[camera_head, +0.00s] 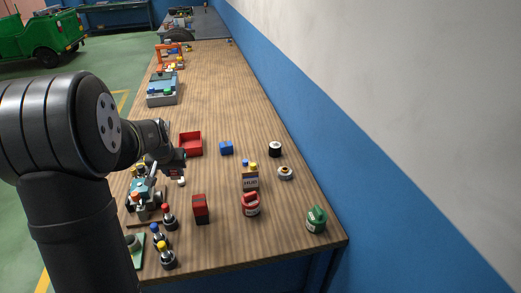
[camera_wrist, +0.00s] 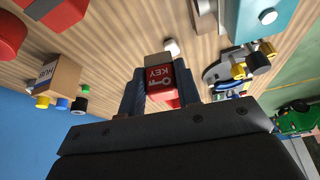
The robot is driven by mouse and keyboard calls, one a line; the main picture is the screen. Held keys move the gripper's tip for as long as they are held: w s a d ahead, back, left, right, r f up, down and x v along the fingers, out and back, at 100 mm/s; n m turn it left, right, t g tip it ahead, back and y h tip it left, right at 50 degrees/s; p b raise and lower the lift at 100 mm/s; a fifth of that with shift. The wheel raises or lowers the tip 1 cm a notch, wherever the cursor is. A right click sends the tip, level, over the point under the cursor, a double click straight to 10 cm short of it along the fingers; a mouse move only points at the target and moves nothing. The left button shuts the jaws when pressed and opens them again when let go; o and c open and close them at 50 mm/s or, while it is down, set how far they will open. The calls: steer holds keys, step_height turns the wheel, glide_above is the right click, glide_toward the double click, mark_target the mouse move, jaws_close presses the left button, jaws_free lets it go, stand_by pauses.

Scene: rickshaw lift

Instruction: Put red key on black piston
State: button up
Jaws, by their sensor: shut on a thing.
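My gripper (camera_wrist: 160,88) is shut on the red key (camera_wrist: 160,82), a small red block marked "KEY" with a white key symbol, seen between the two fingers in the wrist view. In the camera_head view my gripper (camera_head: 178,166) hangs over the left part of the table, and the key is hard to make out there. An engine-like assembly (camera_head: 145,199) stands at the left table edge. In the wrist view a black part (camera_wrist: 258,62) beside yellow ones sits to the right of the key, apart from it. I cannot tell surely whether it is the black piston.
A cardboard box (camera_head: 250,183) holds small coloured pieces. A red bin (camera_head: 190,144), a blue block (camera_head: 226,148), a red and black box (camera_head: 201,209), a red can (camera_head: 251,205) and a green can (camera_head: 317,219) stand around. Several coloured-top bottles (camera_head: 168,216) line the left front.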

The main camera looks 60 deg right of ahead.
steer(key=d+r+m, duration=0.1)
steer(key=d, duration=1.2)
steer(key=m, duration=0.2)
glide_toward(275, 144)
steer(key=w, duration=0.1)
steer(key=w+d, duration=0.1)
steer(key=shift+w+r+g+h, duration=0.1)
steer(key=shift+w+g+h, duration=0.2)
steer(key=shift+g, duration=0.1)
steer(key=shift+s+d, duration=0.15)
steer(key=shift+s, duration=0.25)
steer(key=shift+s+d+f, duration=0.1)
steer(key=shift+s+f, duration=0.1)
steer(key=shift+f, duration=2.3)
steer(key=shift+f, duration=0.1)
steer(key=o, duration=1)
steer(key=shift+c, duration=0.2)
